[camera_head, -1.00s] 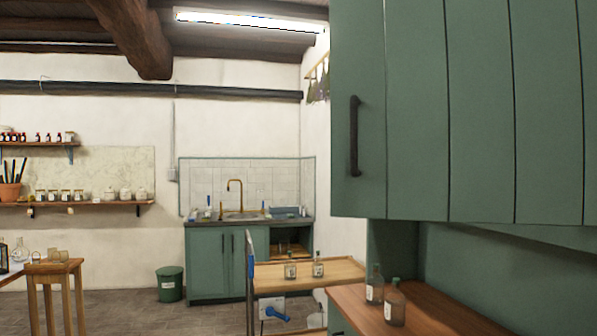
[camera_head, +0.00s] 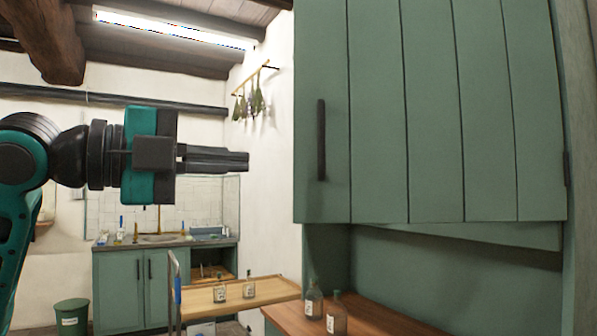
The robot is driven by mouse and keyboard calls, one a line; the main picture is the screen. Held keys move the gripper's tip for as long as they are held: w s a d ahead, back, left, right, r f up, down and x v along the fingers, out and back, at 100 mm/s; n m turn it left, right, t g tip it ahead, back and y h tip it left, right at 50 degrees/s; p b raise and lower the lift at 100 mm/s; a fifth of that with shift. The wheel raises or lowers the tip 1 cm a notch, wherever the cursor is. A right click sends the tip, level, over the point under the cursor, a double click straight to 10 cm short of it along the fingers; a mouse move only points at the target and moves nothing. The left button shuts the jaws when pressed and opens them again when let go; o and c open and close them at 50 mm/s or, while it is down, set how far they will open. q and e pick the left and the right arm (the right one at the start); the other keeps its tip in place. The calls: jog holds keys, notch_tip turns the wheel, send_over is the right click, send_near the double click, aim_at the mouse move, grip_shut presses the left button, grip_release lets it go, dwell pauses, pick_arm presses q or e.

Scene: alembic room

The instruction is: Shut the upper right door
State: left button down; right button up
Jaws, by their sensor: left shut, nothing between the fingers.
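The upper right door (camera_head: 435,120) is a large green planked panel filling the right of the head view. A dark vertical handle (camera_head: 321,140) is near its left edge, and a hinge shows at its right edge. The door stands ajar: its lower edge runs at an angle to the cabinet's bottom edge (camera_head: 500,236) behind it. My left gripper (camera_head: 247,161) comes in from the left with fingers shut and empty, pointing right. In the picture it is left of the door's free edge, apart from it. My right gripper is not in view.
A sink cabinet (camera_head: 125,285) and a green bin (camera_head: 71,317) are farther back.

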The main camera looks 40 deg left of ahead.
aim_at(304, 168)
pick_arm(q)
jog(key=a+p+x, duration=0.1)
jog(key=p+x, duration=0.1)
jog(key=x, duration=0.2)
jog(key=a+p+x, duration=0.1)
jog(key=p+x, duration=0.1)
jog(key=x, duration=0.2)
jog(key=w+p+x, duration=0.1)
jog(key=p+x, duration=0.1)
jog(key=x, duration=0.2)
jog(key=shift+w+a, duration=0.25)
jog(key=shift+w, duration=0.15)
jog(key=shift+a, duration=0.1)
